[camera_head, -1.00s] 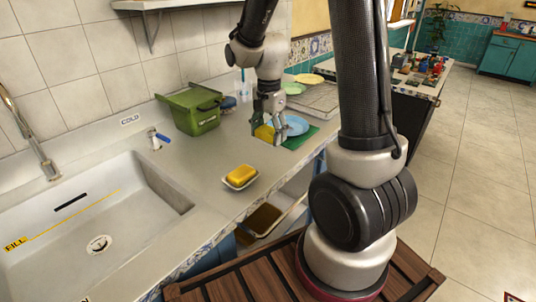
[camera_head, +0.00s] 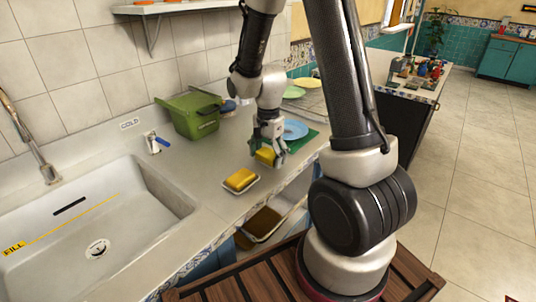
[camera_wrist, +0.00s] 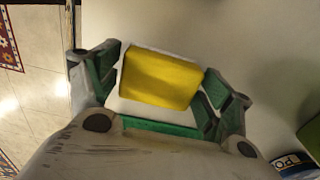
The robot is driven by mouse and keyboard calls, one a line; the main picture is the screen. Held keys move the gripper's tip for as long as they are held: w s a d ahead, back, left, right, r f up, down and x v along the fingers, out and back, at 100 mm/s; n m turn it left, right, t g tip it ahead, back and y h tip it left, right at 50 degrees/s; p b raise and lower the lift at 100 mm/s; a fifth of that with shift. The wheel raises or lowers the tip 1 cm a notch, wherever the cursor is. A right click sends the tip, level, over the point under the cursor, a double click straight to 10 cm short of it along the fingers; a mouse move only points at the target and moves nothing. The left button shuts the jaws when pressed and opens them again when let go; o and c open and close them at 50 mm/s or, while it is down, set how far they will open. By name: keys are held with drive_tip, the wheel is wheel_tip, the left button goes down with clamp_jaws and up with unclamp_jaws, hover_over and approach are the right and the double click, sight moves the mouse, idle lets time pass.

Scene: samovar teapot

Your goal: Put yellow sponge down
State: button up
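The yellow sponge (camera_head: 265,156) is held in my gripper (camera_head: 268,152) over the counter, in front of the blue plate. In the wrist view the yellow sponge (camera_wrist: 160,78), with a white edge, sits between the green-padded fingers of my gripper (camera_wrist: 163,82), which are shut on it from both sides. I cannot tell whether its underside touches the counter. A second yellow sponge (camera_head: 240,178) rests in a small white dish (camera_head: 246,190) on the counter, to the left and nearer the sink.
The sink (camera_head: 100,215) is at the left. A green bin (camera_head: 190,116) stands by the wall. A blue plate (camera_head: 294,129) lies on a green mat (camera_head: 304,142) behind my gripper. The counter (camera_head: 210,165) is clear left of the dish.

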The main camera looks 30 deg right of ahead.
sight(268, 152)
idle(0.3)
wheel_tip(268, 152, up, 12)
drive_tip(key=s+r+n+t, duration=0.2)
drive_tip(key=s+r+n, duration=0.4)
drive_tip(key=s, duration=0.4)
drive_tip(key=s+d+r+n+t, duration=0.1)
drive_tip(key=s+r+n+t, duration=0.1)
drive_tip(key=s+r+n, duration=0.4)
drive_tip(key=s+n, duration=0.1)
drive_tip(key=s, duration=0.2)
drive_tip(key=shift+s+d+n, duration=0.3)
drive_tip(key=shift+s, duration=0.05)
drive_tip(key=shift+o, duration=0.4)
